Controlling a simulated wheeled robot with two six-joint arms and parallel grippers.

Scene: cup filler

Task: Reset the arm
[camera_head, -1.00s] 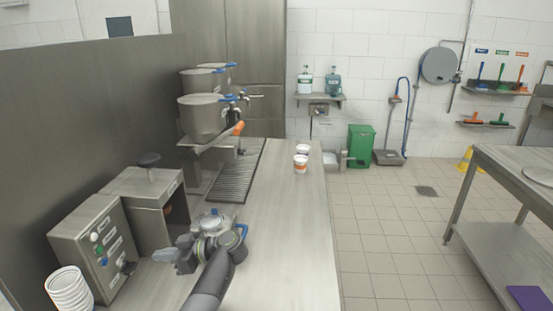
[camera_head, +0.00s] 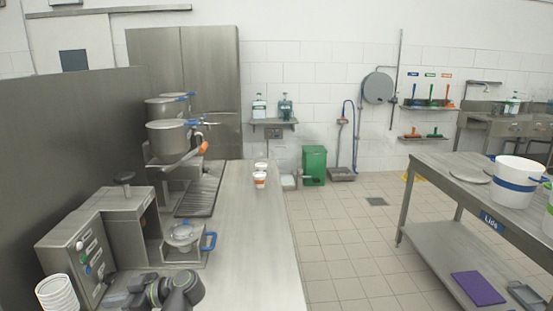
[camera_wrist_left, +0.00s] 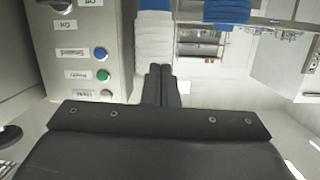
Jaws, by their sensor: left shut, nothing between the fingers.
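My left gripper (camera_head: 118,300) is low in the head view, above the near end of the steel counter (camera_head: 245,262), beside the control box. In the left wrist view its two dark fingers (camera_wrist_left: 161,86) are together with nothing between them. A steel machine (camera_head: 130,232) with a black knob stands behind the gripper. A steel pot with a blue handle (camera_head: 183,236) sits on a stand to its right. My right gripper is not in view.
A stack of white cups (camera_head: 57,293) stands at the near left. The control box (camera_head: 76,258) has coloured buttons. Two cups (camera_head: 260,180) stand further along the counter. Large pots (camera_head: 170,141) stand at the back left. A steel table (camera_head: 440,177) is across the floor at right.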

